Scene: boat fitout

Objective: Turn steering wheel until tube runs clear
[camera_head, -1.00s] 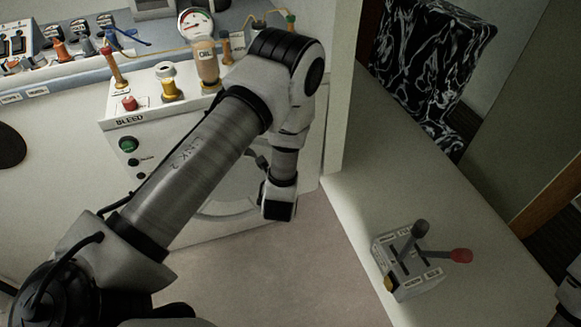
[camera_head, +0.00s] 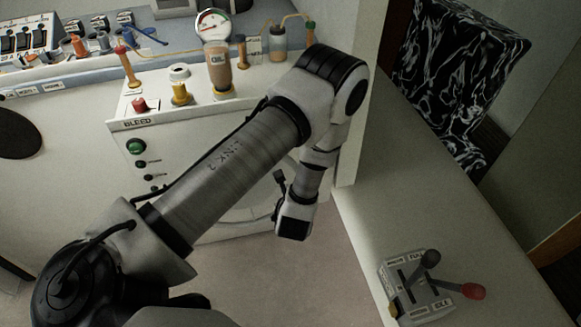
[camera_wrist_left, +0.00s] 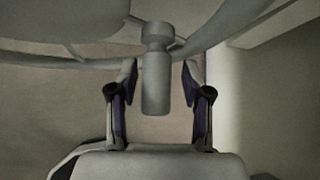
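The steering wheel (camera_head: 237,214) is a pale rim on the front of the white console, largely hidden behind my left arm. In the left wrist view its rim (camera_wrist_left: 82,64) crosses the top, and a grey knob (camera_wrist_left: 155,85) projects from it. My left gripper (camera_wrist_left: 160,82) is open, with one finger on each side of the knob and visible gaps. In the head view the gripper (camera_head: 281,188) is at the wheel's right side, partly hidden by my wrist. A thin tube (camera_head: 292,16) with yellowish-brown fluid arches into a small jar (camera_head: 279,44). My right gripper is out of view.
The console top holds a brown oil bottle (camera_head: 219,72), a gauge (camera_head: 212,24), a brass fitting (camera_head: 181,92) and a red button (camera_head: 139,104). A green button (camera_head: 136,147) is on its front. A throttle box (camera_head: 418,285) sits on the right ledge.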

